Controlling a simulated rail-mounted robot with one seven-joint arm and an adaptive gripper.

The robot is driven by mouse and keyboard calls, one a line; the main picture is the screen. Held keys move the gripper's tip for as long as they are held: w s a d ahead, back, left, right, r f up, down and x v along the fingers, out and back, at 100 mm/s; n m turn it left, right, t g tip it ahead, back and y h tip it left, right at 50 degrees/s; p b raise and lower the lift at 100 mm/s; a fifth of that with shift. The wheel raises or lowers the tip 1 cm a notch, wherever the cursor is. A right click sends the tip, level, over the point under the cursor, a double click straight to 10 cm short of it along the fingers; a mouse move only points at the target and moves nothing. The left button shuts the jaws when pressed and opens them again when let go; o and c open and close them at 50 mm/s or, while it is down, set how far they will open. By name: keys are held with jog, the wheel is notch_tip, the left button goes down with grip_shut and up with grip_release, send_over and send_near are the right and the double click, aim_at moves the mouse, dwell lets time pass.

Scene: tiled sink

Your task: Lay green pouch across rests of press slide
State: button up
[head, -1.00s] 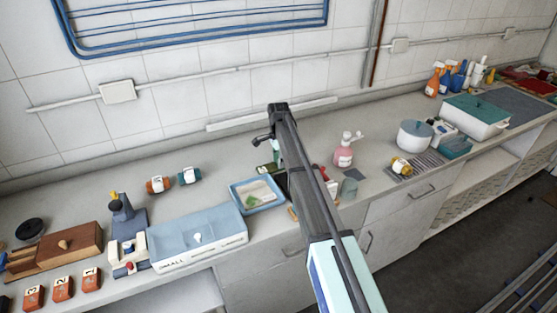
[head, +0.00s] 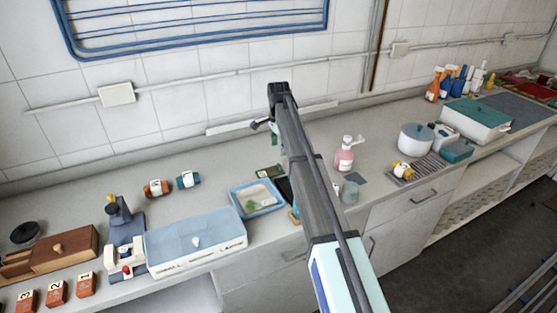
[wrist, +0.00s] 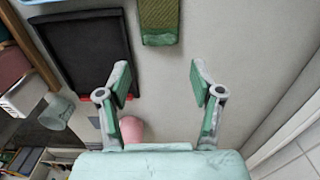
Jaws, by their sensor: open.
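The green pouch (wrist: 158,22) lies flat on the counter at the top of the wrist view, partly cut off by the frame. In the head view the green pouch (head: 269,171) lies behind the blue-rimmed tray, partly hidden by my arm. My gripper (wrist: 160,78) is open and empty; its fingers are apart, with the pouch beyond the fingertips. In the head view most of my gripper is hidden behind my arm. What looks like the press (head: 121,222) is dark blue with a yellow top, at left. White pieces (head: 125,256) stand at its front; I cannot tell the slide's rests apart.
A black tray (wrist: 85,45) lies left of the pouch in the wrist view. A pink soap bottle (head: 344,158) stands right of my arm.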

notch_tip(320, 180, up, 2)
jog(key=shift+r, duration=0.55)
jog(key=c, duration=0.4)
jog(key=shift+r, duration=0.3)
jog(key=shift+c, duration=0.4)
jog(key=shift+f+b, duration=0.1)
jog(key=shift+b, duration=0.25)
